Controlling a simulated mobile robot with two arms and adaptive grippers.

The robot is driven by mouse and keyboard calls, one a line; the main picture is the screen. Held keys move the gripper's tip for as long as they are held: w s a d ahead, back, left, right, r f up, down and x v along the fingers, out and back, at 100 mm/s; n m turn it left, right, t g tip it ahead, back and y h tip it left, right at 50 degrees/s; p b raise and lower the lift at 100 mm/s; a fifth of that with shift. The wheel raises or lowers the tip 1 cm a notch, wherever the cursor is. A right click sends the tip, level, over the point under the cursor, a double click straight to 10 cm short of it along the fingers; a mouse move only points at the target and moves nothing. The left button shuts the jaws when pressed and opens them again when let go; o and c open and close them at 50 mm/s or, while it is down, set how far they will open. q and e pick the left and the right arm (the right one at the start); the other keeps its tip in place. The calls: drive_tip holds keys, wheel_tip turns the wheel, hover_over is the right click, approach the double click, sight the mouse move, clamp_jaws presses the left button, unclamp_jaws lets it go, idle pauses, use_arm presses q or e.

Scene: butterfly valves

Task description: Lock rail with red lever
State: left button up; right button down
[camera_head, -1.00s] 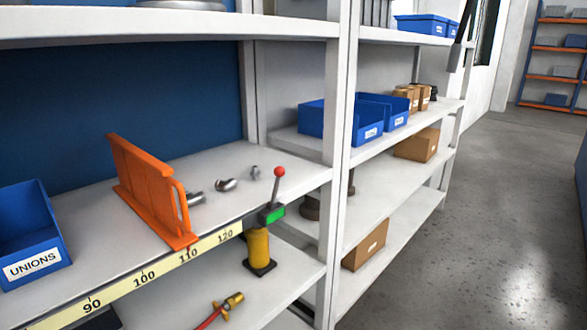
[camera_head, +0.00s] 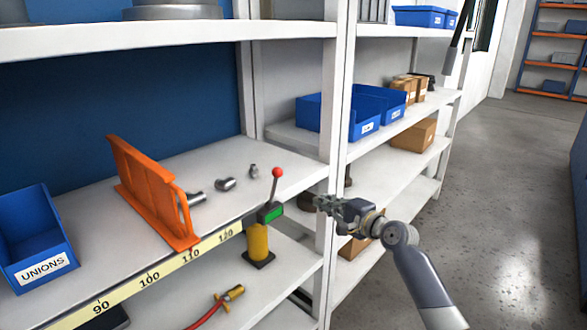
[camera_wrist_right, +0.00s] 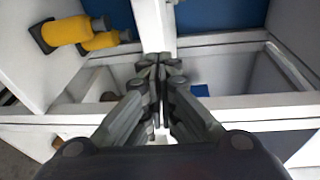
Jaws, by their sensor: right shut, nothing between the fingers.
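The red-knobbed lever (camera_head: 277,180) stands nearly upright at the shelf's front edge, on a dark block with a green face (camera_head: 271,213). The rail (camera_head: 130,265) is the yellow numbered strip along that edge. An orange divider (camera_head: 150,190) stands on the shelf, its foot near the 110 mark. My right gripper (camera_head: 318,202) is in front of the shelf post, to the right of the lever and apart from it. Its fingers are shut and empty, as the right wrist view also shows (camera_wrist_right: 160,62). The lever does not show in the wrist view. My left gripper is out of view.
A blue UNIONS bin (camera_head: 35,240) sits at the left. A white post (camera_head: 338,120) rises right of the lever. A yellow cylinder (camera_head: 257,240) stands on the shelf below. The floor (camera_head: 490,200) at right is clear.

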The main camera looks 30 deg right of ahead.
sight(274, 185)
wheel_tip(274, 185, up, 7)
drive_tip(key=t+y, duration=0.1)
drive_tip(key=shift+s+a, duration=0.3)
drive_tip(key=shift+a, duration=0.05)
drive_tip(key=w+a+p, duration=0.2)
drive_tip(key=w+p, duration=0.1)
drive_tip(key=w, duration=0.7)
drive_tip(key=s+a+p, duration=0.2)
drive_tip(key=a, duration=0.1)
drive_tip(key=shift+a+r+p, duration=0.1)
drive_tip(key=shift+r+p, duration=0.1)
drive_tip(key=shift+p, duration=0.2)
drive_tip(key=shift+r, duration=0.1)
